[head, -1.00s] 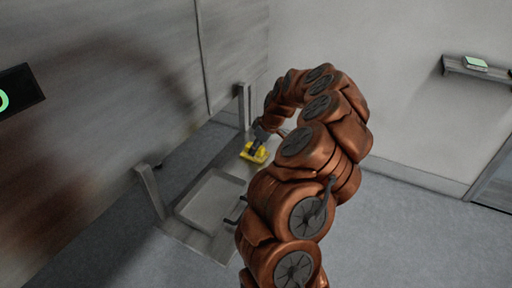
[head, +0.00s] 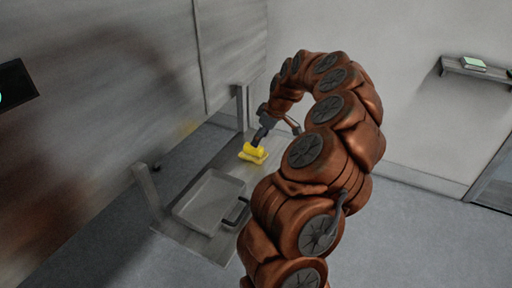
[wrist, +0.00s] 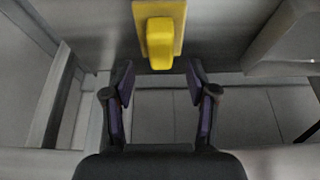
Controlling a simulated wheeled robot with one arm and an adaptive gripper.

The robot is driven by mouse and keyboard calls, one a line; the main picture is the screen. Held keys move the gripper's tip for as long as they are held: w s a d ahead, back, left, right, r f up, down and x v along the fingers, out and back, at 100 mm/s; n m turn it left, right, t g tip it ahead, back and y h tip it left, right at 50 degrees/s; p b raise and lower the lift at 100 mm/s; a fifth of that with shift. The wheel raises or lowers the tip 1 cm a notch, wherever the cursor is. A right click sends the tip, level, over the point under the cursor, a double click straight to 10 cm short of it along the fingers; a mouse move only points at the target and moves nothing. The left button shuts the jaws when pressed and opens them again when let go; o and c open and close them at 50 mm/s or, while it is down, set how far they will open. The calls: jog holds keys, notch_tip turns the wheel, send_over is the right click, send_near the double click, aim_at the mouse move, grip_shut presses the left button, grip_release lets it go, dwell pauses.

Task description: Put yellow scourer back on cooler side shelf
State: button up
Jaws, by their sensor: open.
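The yellow scourer (head: 253,153) rests on the grey side shelf (head: 232,141), near its far end and beyond the tray. It is a flat yellow pad with a raised yellow grip. In the wrist view the scourer (wrist: 160,38) lies just ahead of the fingertips, about centred between them. My gripper (head: 264,135) is above and beside the scourer in the head view. In the wrist view my gripper (wrist: 160,82) has its two fingers spread apart with nothing between them. It is apart from the scourer.
A grey tray (head: 181,211) with a dark handle (head: 238,212) sits on the near part of the shelf. Upright brackets (head: 148,190) stand along the cooler wall (head: 110,110). A wall shelf (head: 478,72) with a green-topped item (head: 474,63) is at far right. The floor at right is clear.

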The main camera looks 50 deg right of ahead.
jog(key=a+v, duration=0.1)
jog(key=v, duration=0.4)
jog(key=w+a+r+n+y+b, duration=0.1)
jog(key=a+r, duration=0.2)
jog(key=a, duration=0.4)
jog(key=w+a+r, duration=0.1)
jog(key=a+r, duration=0.2)
jog(key=a, duration=0.4)
jog(key=s+a+g, duration=0.1)
jog(key=s+a, duration=0.2)
jog(key=a, duration=0.4)
jog(key=s+a+g, duration=0.2)
jog(key=s+a, duration=0.1)
jog(key=a, duration=0.4)
jog(key=s+a+f+m+g, duration=0.1)
jog(key=s+a+f, duration=0.1)
jog(key=s, duration=0.5)
jog(key=s+a+f+m+g+h, duration=0.1)
jog(key=s+a+f+m, duration=0.1)
jog(key=s, duration=0.5)
jog(key=s+a+f+m+g+h, duration=0.1)
jog(key=s+a+f, duration=0.2)
jog(key=s+a, duration=0.2)
jog(key=s, duration=0.3)
jog(key=shift+a+f, duration=0.25)
jog(key=shift+a, duration=0.1)
notch_tip(320, 180, up, 4)
jog(key=p, duration=0.4)
jog(key=shift+r, duration=0.1)
